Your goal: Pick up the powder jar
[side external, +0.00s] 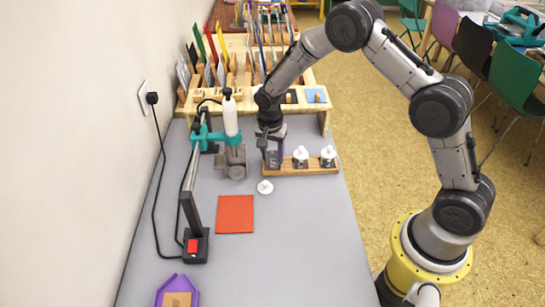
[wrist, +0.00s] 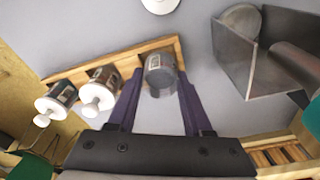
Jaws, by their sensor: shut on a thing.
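My gripper (side external: 272,154) reaches down at the left end of a wooden rack (side external: 315,169). Its purple fingers are shut on a grey cylindrical jar (wrist: 160,76) with a small label and no white knob on top. I take this to be the powder jar. It is at the rack's end, and I cannot tell whether it still touches the rack. Two jars with white knobbed lids, a middle one (side external: 300,157) and an end one (side external: 328,156), stand in the rack. A loose white lid (side external: 265,187) lies on the grey table.
A grey metal holder (side external: 235,162) and a teal clamp stand with a white bottle (side external: 230,113) are close to the left. A red-orange square (side external: 235,214) and a purple tray (side external: 164,290) lie in front. A wooden organizer (side external: 320,107) stands behind. The table's right front is clear.

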